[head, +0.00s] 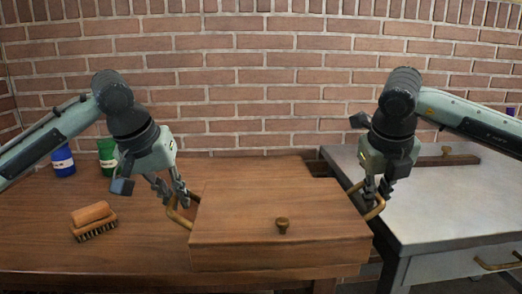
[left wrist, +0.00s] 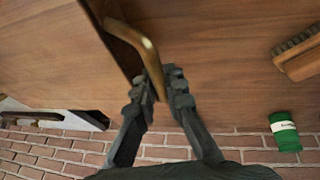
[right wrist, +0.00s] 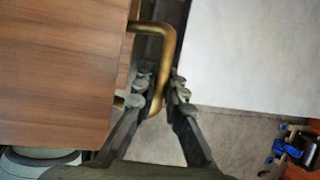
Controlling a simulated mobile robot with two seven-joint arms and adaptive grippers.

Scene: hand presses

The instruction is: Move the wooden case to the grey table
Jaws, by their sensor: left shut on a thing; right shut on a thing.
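The wooden case (head: 280,240) is a flat brown box with a brass knob on its front part and a brass handle on each side. It is at the right end of the brown wooden table (head: 130,255), its right side reaching the gap before the grey table (head: 450,205). I cannot tell whether its underside touches the wood. My left gripper (head: 176,198) is shut on the left handle (left wrist: 148,55). My right gripper (head: 374,190) is shut on the right handle (right wrist: 168,60). The case looks about level.
A brush (head: 95,228), a blue jar (head: 63,162) and a green jar (head: 107,155) stand on the left of the wooden table. A wooden strip with a knob (head: 447,159) lies at the grey table's back; its middle is clear. A brick wall (head: 260,90) closes the back.

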